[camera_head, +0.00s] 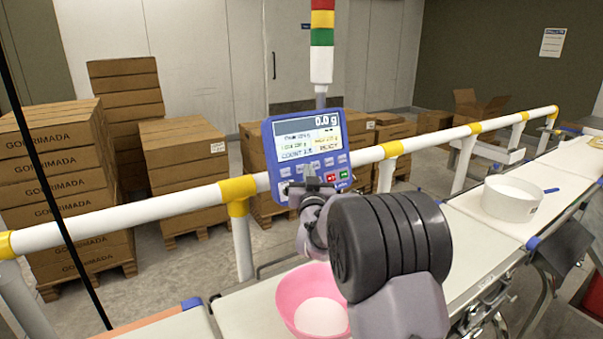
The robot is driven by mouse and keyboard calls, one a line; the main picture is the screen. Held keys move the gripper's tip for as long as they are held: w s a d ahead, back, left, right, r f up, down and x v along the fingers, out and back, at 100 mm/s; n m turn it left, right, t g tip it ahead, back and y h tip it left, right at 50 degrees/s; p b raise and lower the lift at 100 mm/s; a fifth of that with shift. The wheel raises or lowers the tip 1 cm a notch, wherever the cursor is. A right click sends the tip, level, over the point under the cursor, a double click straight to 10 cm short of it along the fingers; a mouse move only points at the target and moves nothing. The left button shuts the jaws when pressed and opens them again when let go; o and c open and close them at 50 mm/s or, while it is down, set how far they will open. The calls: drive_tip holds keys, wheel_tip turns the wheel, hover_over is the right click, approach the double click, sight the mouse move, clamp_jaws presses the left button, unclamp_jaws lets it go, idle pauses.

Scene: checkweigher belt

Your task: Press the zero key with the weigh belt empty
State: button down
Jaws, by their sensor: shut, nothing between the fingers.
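My gripper (311,178) is shut and empty, in front of the panel's lower left keys. It hides some of them, and I cannot tell whether it touches one. The zero key's label is too small to read. A pink bowl (288,297) with something white in it is on the near belt section (240,310), below my arm.
A white tub (512,198) and a small blue item (551,190) sit on the belt section to the right. The white guard rail (460,132) with yellow joints runs behind the belts. A signal tower (322,50) rises above the panel. Stacked cartons (60,190) stand behind the rail.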

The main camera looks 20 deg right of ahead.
drive_tip(key=s+b, duration=0.1)
drive_tip(key=s+d+r+b, duration=0.1)
drive_tip(key=s, duration=0.1)
drive_tip(key=s+b, duration=0.1)
drive_tip(key=shift+s+d+r, duration=0.15)
drive_tip(key=shift+s+r, duration=0.05)
drive_tip(key=shift+s, duration=0.1)
idle(0.5)
drive_tip(key=s+a+f+g+y, duration=0.2)
drive_tip(key=s+a+f+g, duration=0.2)
drive_tip(key=s, duration=1)
drive_tip(key=s+a+f+g+y, duration=0.2)
drive_tip(key=s+a+f+g, duration=0.2)
drive_tip(key=s, duration=1.1)
drive_tip(key=s+a+f+m+g+y, duration=0.1)
drive_tip(key=s+a+f+g, duration=0.3)
drive_tip(key=s, duration=1.1)
drive_tip(key=a+g+y, duration=0.1)
drive_tip(key=a, duration=0.2)
drive_tip(key=shift+s+f, duration=0.2)
drive_tip(key=shift+s, duration=0.05)
